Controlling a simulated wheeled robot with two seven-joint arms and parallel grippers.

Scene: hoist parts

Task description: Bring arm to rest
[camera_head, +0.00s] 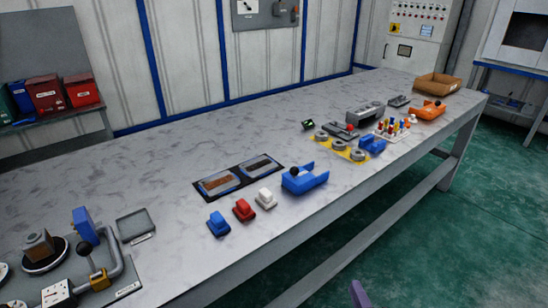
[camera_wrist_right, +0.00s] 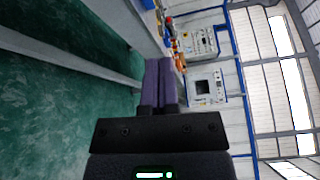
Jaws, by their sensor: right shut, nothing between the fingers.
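My right gripper (camera_head: 360,294) shows only as a purple fingertip at the bottom edge of the head view, in front of the table's near side. In the right wrist view my right gripper (camera_wrist_right: 158,68) has its two purple fingers together with nothing between them. It points along the table's front side, clear of the objects. My left gripper is not in view.
The long grey table (camera_head: 160,180) carries blue, red (camera_head: 243,210) and white blocks, a dark tray (camera_head: 238,176), a blue holder (camera_head: 304,179) and a cardboard box (camera_head: 437,83). A gauge panel (camera_head: 128,291) lies at left. The green floor (camera_head: 480,220) at right is clear.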

